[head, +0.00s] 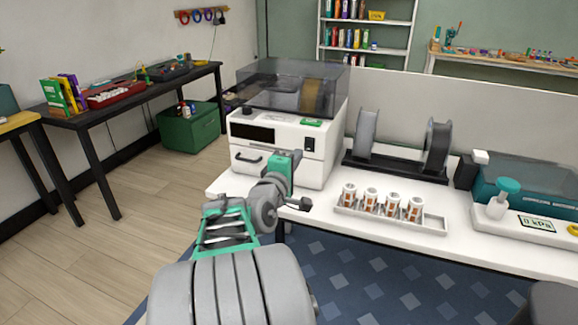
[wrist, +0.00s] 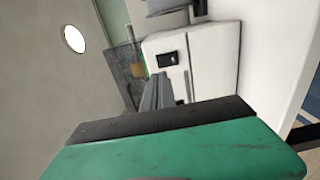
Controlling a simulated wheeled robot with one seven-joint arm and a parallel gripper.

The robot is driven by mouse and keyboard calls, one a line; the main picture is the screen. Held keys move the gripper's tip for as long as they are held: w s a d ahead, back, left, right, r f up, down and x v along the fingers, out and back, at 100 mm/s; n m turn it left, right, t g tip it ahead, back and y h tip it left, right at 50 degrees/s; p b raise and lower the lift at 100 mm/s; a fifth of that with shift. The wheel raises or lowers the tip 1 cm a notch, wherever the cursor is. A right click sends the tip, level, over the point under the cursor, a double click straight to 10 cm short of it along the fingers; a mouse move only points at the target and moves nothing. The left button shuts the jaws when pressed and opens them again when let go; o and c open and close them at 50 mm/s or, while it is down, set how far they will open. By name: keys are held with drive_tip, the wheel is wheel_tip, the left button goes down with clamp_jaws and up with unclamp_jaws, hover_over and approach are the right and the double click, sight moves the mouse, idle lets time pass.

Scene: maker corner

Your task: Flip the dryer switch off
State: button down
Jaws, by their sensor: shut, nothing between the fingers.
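The dryer (head: 231,150) is a white box with a smoky clear lid and a spool inside, at the left end of the white bench. Its small black switch (head: 309,145) is on the right of the front face, below a green label. The switch also shows in the wrist view (wrist: 167,59), just beyond the fingertips. Which way it is set is too small to tell. My gripper (head: 297,155) is shut and empty in front of the dryer's front face, slightly left of and below the switch. The grey fingers (wrist: 157,82) point toward the dryer face. I cannot tell whether they touch it.
A black rack (head: 395,170) with two grey spools stands right of the dryer. In front is a tray (head: 430,222) of several small orange-and-white containers. The dryer has a front handle (head: 247,158).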

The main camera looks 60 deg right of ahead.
drive_tip(key=a, duration=0.5)
drive_tip(key=shift+s+a+r, duration=0.2)
drive_tip(key=shift+s+a, duration=0.2)
